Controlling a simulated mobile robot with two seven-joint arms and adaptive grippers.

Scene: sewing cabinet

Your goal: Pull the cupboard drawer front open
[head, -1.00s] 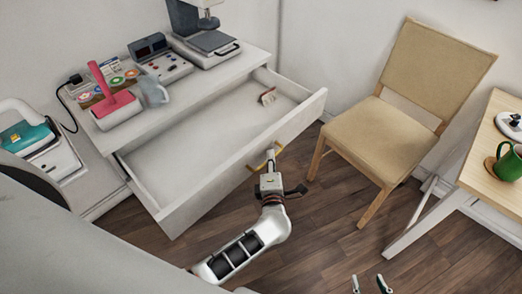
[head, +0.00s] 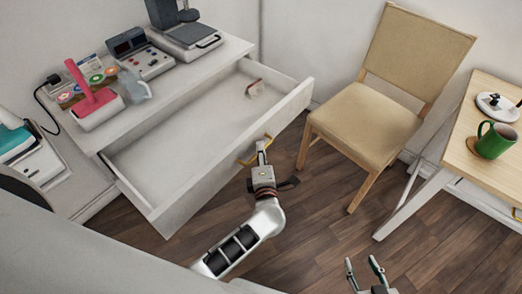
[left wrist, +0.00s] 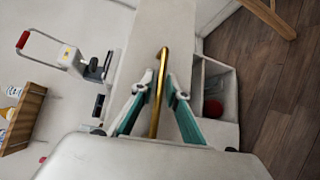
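The white cupboard drawer front (head: 212,182) stands well out from the cupboard, and the drawer's inside shows from above. Its brass handle (head: 242,161) is on the outer face, and it also shows upright in the middle of the left wrist view (left wrist: 160,75). My left gripper (head: 262,147) is at the handle. In the left wrist view its teal-backed fingers (left wrist: 159,80) stand apart, one on each side of the handle, with gaps visible. My right gripper (head: 364,264) is open and empty over the floor at the bottom of the head view.
A small pinkish item (head: 255,88) lies in the drawer. A chair (head: 365,125) and a table with a green mug (head: 493,140) are right. Wooden floor is clear between.

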